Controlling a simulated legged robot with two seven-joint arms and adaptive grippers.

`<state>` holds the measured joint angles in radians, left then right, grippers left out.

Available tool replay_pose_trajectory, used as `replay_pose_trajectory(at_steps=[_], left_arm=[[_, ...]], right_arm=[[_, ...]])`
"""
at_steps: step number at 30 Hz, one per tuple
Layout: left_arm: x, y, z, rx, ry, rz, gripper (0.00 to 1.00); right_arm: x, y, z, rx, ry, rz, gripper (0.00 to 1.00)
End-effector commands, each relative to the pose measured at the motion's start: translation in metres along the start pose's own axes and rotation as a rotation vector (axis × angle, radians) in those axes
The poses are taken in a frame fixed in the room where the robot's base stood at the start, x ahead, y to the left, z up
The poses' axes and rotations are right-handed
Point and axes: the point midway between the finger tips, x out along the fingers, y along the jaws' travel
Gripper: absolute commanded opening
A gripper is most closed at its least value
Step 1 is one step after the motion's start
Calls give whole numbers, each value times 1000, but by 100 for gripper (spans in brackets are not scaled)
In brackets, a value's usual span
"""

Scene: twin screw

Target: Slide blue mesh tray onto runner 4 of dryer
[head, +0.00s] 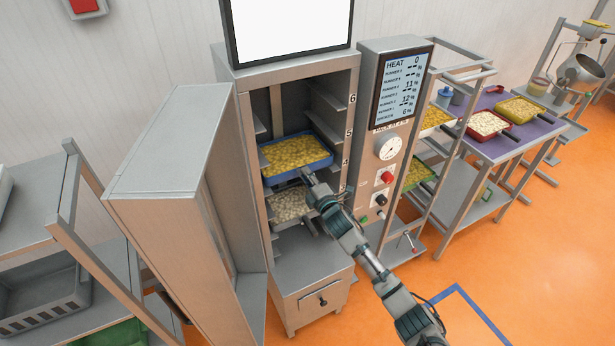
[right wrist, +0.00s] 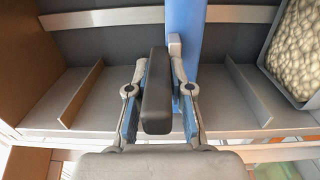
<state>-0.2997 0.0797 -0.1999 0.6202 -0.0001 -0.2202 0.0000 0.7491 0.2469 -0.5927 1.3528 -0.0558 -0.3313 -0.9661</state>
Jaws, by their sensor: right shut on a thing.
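The blue mesh tray (head: 322,165), full of yellow pieces, is inside the open dryer (head: 234,85), near the runner marked 4 (head: 345,163). I cannot tell whether its edges rest on the runners. My right gripper (head: 309,178) is at the tray's front edge, shut on its dark handle (right wrist: 156,95). In the right wrist view the tray shows edge-on as a blue strip (right wrist: 185,30). Runners show on both sides of it there. My left gripper is not in view.
A tray of pale pieces (head: 290,204) sits just below the blue one. The dryer door (head: 180,150) stands open at the left. A control panel (head: 390,150) is at the right. A cart (head: 440,180) and a purple-topped table (head: 482,146) with trays stand further right.

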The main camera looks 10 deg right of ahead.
Motion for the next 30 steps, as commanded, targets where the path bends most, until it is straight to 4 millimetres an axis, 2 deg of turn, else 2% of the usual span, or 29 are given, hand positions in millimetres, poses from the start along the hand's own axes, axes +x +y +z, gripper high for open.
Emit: replay_pose_trajectory(at_steps=[26,27,30], left_arm=[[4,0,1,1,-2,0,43],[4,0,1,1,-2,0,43],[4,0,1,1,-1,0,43]], right_arm=[[0,-4,0,0,2,6,0],[0,-4,0,0,2,6,28],[0,-5,0,0,1,5,50]])
